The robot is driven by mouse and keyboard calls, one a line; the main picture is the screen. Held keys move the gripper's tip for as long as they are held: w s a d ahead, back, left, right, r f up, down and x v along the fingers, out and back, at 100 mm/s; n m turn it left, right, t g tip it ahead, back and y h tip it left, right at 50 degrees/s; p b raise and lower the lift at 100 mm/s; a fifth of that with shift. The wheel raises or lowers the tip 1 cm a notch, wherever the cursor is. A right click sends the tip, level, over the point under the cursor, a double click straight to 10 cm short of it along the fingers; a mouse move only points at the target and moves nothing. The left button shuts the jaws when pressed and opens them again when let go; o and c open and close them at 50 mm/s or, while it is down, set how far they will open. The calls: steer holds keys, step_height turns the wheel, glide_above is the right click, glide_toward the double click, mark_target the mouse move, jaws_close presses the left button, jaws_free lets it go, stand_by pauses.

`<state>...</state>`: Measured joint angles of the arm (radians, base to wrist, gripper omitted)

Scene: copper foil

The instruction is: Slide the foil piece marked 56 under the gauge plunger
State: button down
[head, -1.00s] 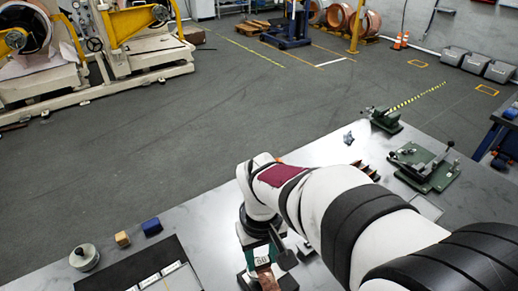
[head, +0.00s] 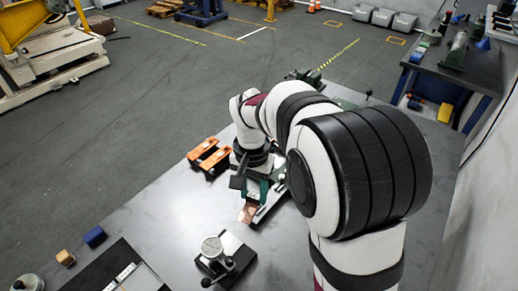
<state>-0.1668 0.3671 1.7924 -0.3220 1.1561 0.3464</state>
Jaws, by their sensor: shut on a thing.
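My gripper (head: 251,205) points down over the table in the middle of the head view, shut on a copper foil piece (head: 247,214). The foil's end shows below the green fingers; its number cannot be read. The gauge (head: 212,247) has a round white dial and stands on a dark base with a lighter plate, in front and to the left of my gripper. The foil is apart from the gauge. The tip of the plunger is too small to make out.
Two orange things (head: 208,155) stand close behind and left of my gripper. A green and metal part lies right beside my gripper, partly hidden by my arm. A blue block (head: 95,236), a tan block (head: 66,257) and a dark mat (head: 98,270) lie at the left. Bare table lies between.

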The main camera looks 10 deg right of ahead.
mark_target(227, 245)
steer(key=a+f+m, duration=0.1)
steer(key=f, duration=0.3)
steer(key=a+f+m, duration=0.1)
steer(key=f, duration=0.3)
steer(key=a+f+m, duration=0.1)
steer(key=a+f, duration=0.1)
steer(key=f, duration=0.2)
steer(key=shift+f, duration=0.3)
steer(key=shift+f, duration=0.6)
steer(key=shift+s+a, duration=1.75)
steer(key=shift+s, duration=0.05)
stand_by(2.4)
steer(key=shift+f, duration=0.1)
stand_by(0.5)
steer(key=c, duration=0.7)
jaws_free()
steer(key=shift+c, duration=0.2)
